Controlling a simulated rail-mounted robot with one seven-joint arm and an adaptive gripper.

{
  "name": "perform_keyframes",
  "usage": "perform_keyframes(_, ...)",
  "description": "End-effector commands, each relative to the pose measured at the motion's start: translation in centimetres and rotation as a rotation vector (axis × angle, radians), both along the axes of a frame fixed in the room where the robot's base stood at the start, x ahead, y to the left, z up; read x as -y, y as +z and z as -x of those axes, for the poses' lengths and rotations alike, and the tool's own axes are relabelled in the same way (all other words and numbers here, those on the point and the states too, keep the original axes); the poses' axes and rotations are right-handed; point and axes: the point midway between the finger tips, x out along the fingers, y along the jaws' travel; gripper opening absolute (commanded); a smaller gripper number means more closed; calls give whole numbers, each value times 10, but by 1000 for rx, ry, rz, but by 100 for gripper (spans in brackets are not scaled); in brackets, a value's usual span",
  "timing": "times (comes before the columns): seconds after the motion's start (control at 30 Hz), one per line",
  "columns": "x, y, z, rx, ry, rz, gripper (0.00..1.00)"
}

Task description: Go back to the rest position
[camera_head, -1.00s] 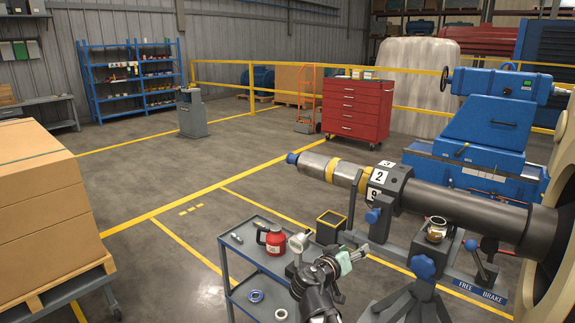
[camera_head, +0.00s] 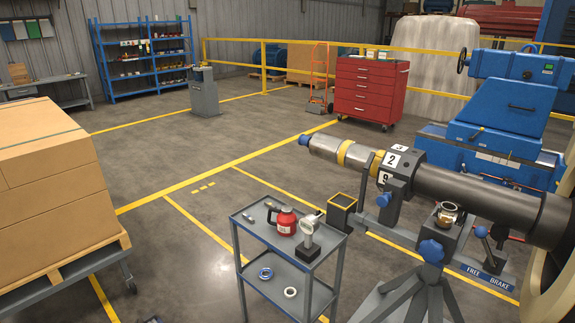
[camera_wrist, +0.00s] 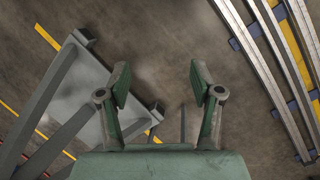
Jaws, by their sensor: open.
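My gripper (camera_wrist: 158,88) shows in the wrist view with its two green-padded fingers spread apart and nothing between them. Bare concrete floor lies beyond the fingers. In the head view my gripper is out of sight. The task names no object to handle. The rotor shaft (camera_head: 480,196) lies on its stand at the right of the head view, and the tool cart (camera_head: 252,247) stands in front of it.
On the cart are a red canister (camera_head: 284,221) and a grey-white tool on a dark base (camera_head: 309,238). A black bin (camera_head: 341,215) stands beside it. Boxes on a pallet (camera_head: 50,200) stand at left.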

Motion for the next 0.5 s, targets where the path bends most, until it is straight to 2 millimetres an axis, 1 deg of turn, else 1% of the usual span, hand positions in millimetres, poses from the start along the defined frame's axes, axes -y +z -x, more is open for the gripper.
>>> perform_keyframes(0.03,-2,-11,22,-50,-17,-27,65)
perform_keyframes(0.07,-4,-17,34,-75,-29,-42,65)
perform_keyframes(0.1,-6,-25,50,-108,-46,-62,65)
perform_keyframes(0.2,-10,-41,88,-185,-95,-98,65)
perform_keyframes(0.3,-11,-54,121,-248,-132,-115,65)
perform_keyframes(0.4,-8,-62,147,-294,-150,-114,65)
perform_keyframes(0.5,-6,-67,164,-325,-161,-112,65)
